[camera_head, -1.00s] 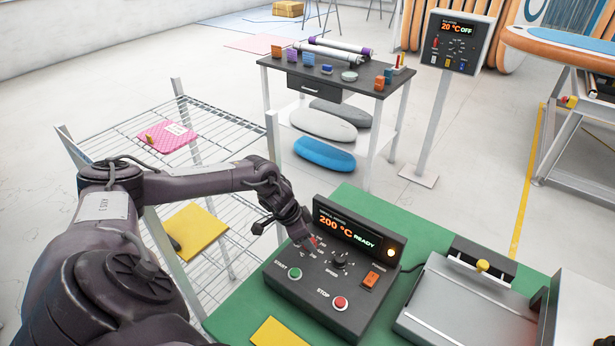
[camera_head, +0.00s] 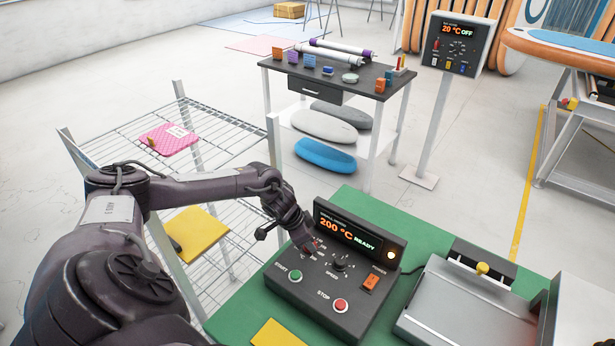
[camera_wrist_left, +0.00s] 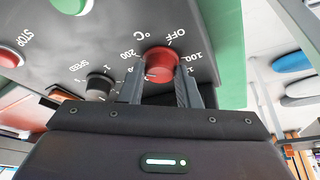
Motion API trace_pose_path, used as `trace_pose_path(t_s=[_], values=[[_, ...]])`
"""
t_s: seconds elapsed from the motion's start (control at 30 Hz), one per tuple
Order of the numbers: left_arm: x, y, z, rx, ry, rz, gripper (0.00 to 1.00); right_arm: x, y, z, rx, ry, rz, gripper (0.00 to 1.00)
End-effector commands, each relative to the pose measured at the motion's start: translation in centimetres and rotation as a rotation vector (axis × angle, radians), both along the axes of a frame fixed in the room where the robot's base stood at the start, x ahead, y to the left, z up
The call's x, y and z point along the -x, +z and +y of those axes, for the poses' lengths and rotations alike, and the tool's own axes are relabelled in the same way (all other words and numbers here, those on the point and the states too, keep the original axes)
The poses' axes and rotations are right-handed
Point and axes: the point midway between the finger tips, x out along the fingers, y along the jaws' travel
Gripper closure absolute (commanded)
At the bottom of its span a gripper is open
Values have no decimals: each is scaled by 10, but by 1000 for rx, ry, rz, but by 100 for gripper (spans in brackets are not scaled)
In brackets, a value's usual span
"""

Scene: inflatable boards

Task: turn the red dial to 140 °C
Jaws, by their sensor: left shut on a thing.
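The red dial (camera_wrist_left: 161,60) sits on the face of a dark control box (camera_head: 335,290), with marks OFF, 100 and 200 around it in the left wrist view. My left gripper (camera_wrist_left: 160,88) has one finger on each side of the dial and is shut on it. In the head view the left gripper (camera_head: 310,242) reaches down to the box's upper left and mostly hides the dial. The box's display (camera_head: 347,235) reads 200 °C READY. The dial's exact pointer setting cannot be told. My right gripper is not in view.
The box also has a green START button (camera_head: 295,276), a red STOP button (camera_head: 341,305), a black speed knob (camera_head: 338,264) and an orange switch (camera_head: 371,281). It stands on a green table (camera_head: 235,318), left of a grey press-like device (camera_head: 465,305).

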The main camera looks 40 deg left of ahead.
Motion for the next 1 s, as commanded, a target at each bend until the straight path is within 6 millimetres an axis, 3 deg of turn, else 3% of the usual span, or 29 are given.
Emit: trace_pose_path(t_s=[0.27, 0.6, 1.0], values=[[2, 4, -3, 2, 150, 2, 93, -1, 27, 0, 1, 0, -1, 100], [2, 3, -6, 3, 463, 3, 93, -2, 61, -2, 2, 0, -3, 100], [1, -1, -9, 3, 846, 1, 93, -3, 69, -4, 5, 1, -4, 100]])
